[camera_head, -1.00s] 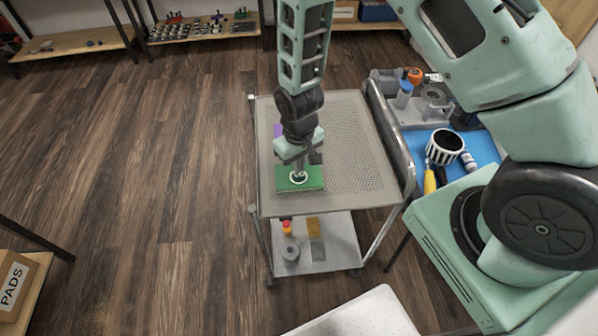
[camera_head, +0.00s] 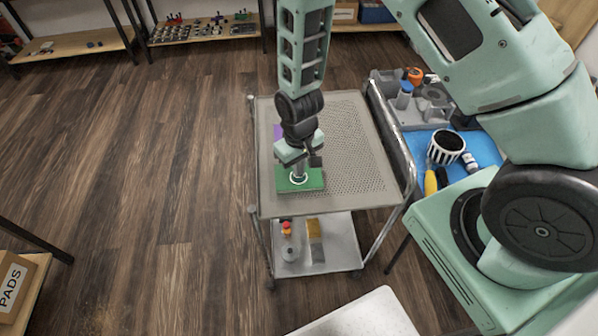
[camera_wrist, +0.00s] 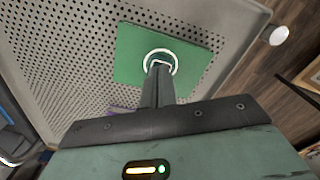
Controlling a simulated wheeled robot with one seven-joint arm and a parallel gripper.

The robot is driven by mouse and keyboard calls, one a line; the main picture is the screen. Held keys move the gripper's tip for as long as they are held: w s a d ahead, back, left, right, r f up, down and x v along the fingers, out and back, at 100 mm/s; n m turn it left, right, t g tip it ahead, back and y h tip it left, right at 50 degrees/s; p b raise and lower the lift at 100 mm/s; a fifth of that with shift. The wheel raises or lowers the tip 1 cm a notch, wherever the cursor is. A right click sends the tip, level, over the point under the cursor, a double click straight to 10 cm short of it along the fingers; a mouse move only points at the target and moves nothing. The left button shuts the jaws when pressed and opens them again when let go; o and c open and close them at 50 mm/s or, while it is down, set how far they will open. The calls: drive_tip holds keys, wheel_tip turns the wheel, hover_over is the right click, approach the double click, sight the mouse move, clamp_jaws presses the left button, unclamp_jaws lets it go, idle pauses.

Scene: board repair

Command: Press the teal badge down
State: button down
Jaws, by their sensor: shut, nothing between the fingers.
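A flat green board (camera_head: 312,181) lies near the front left of the perforated cart top; it also shows in the wrist view (camera_wrist: 128,62). On it is a white ring (camera_wrist: 147,58), facing up. My gripper (camera_head: 299,176) points down over the ring. Its fingers are together with nothing between them, and their tips (camera_wrist: 160,66) appear inside or just above the ring. Whether they touch is unclear. The fingers cover much of the ring's middle, so no teal badge can be made out separately there.
A purple item (camera_head: 278,132) lies behind the board, partly hidden by my arm. The perforated cart top (camera_head: 350,150) is clear to the right. A striped cup (camera_head: 446,147) and a yellow-handled tool (camera_head: 430,182) are on the blue surface at right.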

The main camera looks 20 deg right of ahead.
idle(0.3)
wheel_tip(320, 180, up, 8)
drive_tip(key=p, duration=0.6)
idle(0.3)
idle(0.4)
drive_tip(key=s+a+r+n, duration=0.1)
drive_tip(key=s+a+r, duration=0.25)
drive_tip(key=r, duration=0.35)
drive_tip(key=s+a+r+n+y, duration=0.1)
drive_tip(key=s+a+r, duration=0.1)
drive_tip(key=s+r, duration=0.4)
drive_tip(key=s+a+r+n, duration=0.2)
drive_tip(key=s+r, duration=0.1)
drive_tip(key=r, duration=0.4)
drive_tip(key=s+d+r+n, duration=0.1)
drive_tip(key=s+r, duration=0.4)
drive_tip(key=s, duration=0.2)
drive_tip(key=shift+s+r, duration=0.25)
drive_tip(key=shift+s, duration=0.05)
